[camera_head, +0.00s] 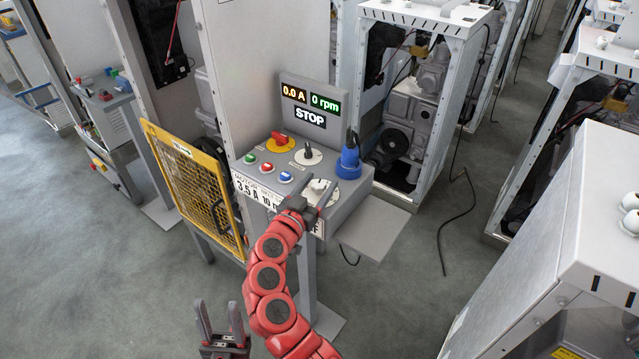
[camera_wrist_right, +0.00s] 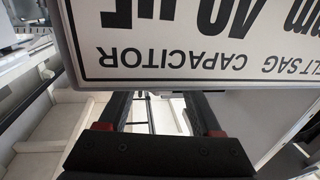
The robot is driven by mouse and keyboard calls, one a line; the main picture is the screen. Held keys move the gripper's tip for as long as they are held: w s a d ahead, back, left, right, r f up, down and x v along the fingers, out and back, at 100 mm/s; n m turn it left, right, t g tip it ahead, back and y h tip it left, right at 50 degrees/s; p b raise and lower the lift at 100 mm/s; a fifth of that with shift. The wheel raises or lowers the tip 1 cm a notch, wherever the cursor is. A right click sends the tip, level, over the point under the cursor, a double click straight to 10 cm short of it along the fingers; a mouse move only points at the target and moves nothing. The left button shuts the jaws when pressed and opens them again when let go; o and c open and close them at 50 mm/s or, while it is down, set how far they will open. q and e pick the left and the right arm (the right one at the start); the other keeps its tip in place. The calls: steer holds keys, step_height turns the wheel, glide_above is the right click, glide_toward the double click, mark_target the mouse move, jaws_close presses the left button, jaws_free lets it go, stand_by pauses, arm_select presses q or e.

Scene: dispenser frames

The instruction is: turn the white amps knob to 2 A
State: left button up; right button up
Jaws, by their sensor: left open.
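The white amps knob (camera_head: 318,186) sits on a round white dial at the right front of the grey control panel (camera_head: 345,196). My right gripper (camera_head: 313,195) is at this knob, its fingers apart and seemingly on either side of it. Whether they touch it I cannot tell. In the right wrist view the two fingers (camera_wrist_right: 158,108) are spread, their tips hidden behind the labelled plate (camera_wrist_right: 180,50); the knob does not show there. The display (camera_head: 308,98) reads 0.0 A, 0 rpm and STOP. My left gripper (camera_head: 219,322) is open and empty, low in front of the panel.
The panel also carries a red knob on yellow (camera_head: 279,139), a black knob (camera_head: 308,152), green, red and blue buttons (camera_head: 268,166) and a blue plug (camera_head: 349,160). A yellow mesh guard (camera_head: 190,185) stands left. A grey shelf (camera_head: 372,232) juts out right.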

jaws_close()
